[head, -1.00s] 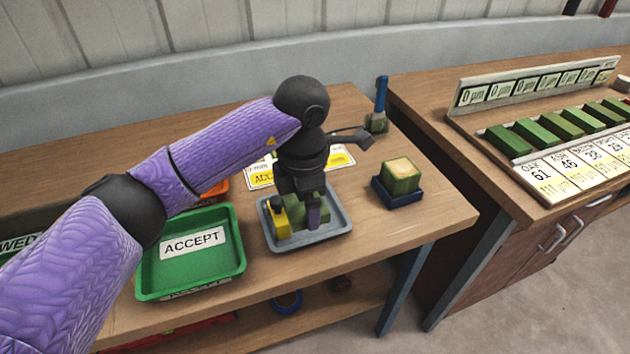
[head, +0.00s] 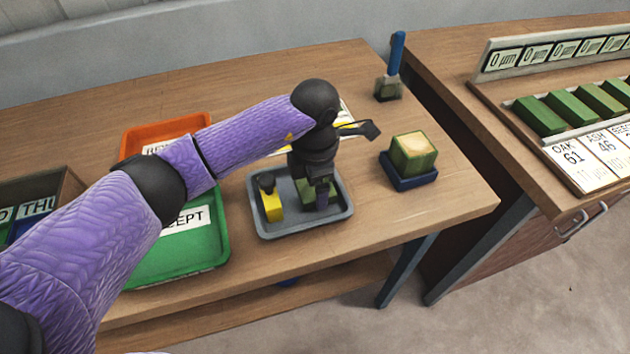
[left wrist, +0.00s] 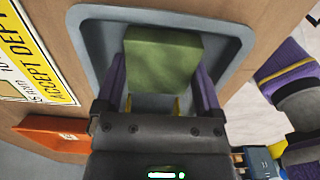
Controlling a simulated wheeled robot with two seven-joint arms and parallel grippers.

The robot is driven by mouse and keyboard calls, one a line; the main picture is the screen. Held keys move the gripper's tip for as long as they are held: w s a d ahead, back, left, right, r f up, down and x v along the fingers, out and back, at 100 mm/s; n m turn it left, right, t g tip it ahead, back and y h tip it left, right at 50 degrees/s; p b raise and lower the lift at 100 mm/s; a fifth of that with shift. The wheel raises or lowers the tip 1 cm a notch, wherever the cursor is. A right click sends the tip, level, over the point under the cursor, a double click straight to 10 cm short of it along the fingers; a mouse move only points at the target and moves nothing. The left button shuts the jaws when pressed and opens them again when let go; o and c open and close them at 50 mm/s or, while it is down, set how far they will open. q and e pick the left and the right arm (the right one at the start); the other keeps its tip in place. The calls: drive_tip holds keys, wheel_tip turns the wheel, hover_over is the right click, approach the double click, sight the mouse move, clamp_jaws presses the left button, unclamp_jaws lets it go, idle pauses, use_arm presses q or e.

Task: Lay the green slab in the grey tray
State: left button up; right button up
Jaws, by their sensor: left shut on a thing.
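My left gripper (head: 320,200) points down over the right half of the grey tray (head: 264,231). It is shut on the green slab (head: 334,188), which the fingers partly hide in the head view. In the left wrist view the slab (left wrist: 163,58) sits between the two purple fingers (left wrist: 162,82), with the tray's rim (left wrist: 85,28) around it. I cannot tell whether the slab touches the tray floor.
A yellow item with a dark top (head: 272,205) stands in the tray's left part. A green ACCEPT tray (head: 172,268) and an orange tray (head: 135,140) lie left. A light-topped block (head: 413,152) on a blue base (head: 408,183) and a blue-handled brush (head: 394,70) stand right.

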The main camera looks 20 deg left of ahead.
use_arm(q)
drive_tip(key=shift+f, duration=0.1)
drive_tip(key=o, duration=0.9)
drive_tip(key=shift+o, duration=0.3)
use_arm(e)
drive_tip(key=shift+w+a+f, duration=0.1)
drive_tip(key=shift+w, duration=0.15)
use_arm(q)
wheel_tip(320, 180, up, 12)
drive_tip(key=p, duration=0.3)
use_arm(e)
drive_tip(key=a+r, duration=0.1)
drive_tip(key=w+a+r, duration=0.1)
drive_tip(key=r, duration=0.1)
drive_tip(key=shift+w+t, duration=0.15)
drive_tip(key=shift+t, duration=0.15)
